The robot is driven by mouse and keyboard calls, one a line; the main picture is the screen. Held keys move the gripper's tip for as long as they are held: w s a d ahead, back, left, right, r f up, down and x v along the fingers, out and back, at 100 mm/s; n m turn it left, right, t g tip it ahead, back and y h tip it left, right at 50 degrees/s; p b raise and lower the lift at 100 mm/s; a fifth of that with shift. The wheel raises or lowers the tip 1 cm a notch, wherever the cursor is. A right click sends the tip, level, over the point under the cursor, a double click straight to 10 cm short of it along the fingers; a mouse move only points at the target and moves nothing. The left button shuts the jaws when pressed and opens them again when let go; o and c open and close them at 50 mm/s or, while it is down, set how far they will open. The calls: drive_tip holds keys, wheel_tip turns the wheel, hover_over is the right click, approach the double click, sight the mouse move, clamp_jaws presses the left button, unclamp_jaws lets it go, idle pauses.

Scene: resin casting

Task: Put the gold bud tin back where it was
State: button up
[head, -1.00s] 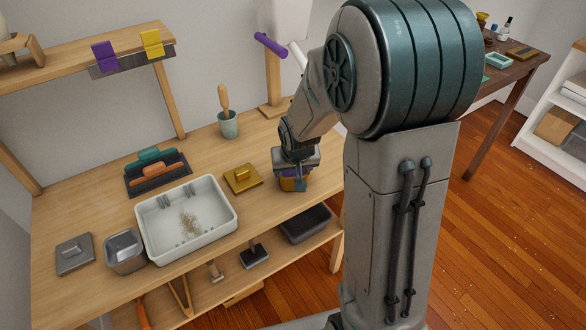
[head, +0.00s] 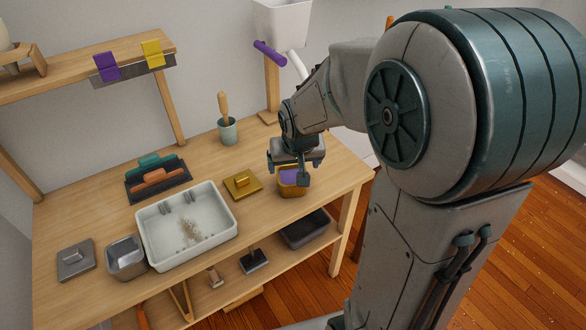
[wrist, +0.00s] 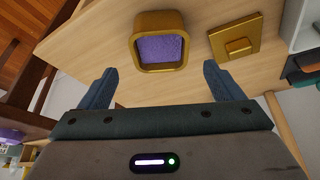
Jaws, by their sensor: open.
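The gold bud tin (head: 291,190) stands open and upright on the bench, near its right end, with purple material inside. It also shows in the wrist view (wrist: 160,70), beyond the fingertips. My gripper (head: 297,172) is open and empty just above and behind the tin in the head view, and hides part of it. In the wrist view my gripper (wrist: 160,82) has its fingers wide apart, with the tin between and ahead of them. A gold square lid with a raised handle (head: 242,184) lies on the bench to the left of the tin.
A white tray (head: 228,228) with pale bits in it, a steel tin (head: 127,258) and a grey lid (head: 76,260) stand to the left. A cup with a wooden-handled tool (head: 228,131) is behind. A dark bin (head: 306,229) sits on the lower shelf.

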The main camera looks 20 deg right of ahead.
drive_tip(key=s+r+g, duration=0.1)
drive_tip(key=s+r, duration=0.1)
drive_tip(key=s, duration=0.7)
drive_tip(key=s+r+g, duration=0.1)
drive_tip(key=s+r, duration=0.2)
drive_tip(key=s, duration=0.5)
drive_tip(key=shift+s+n+g+y, duration=0.3)
drive_tip(key=shift+s+n, duration=0.1)
idle(0.4)
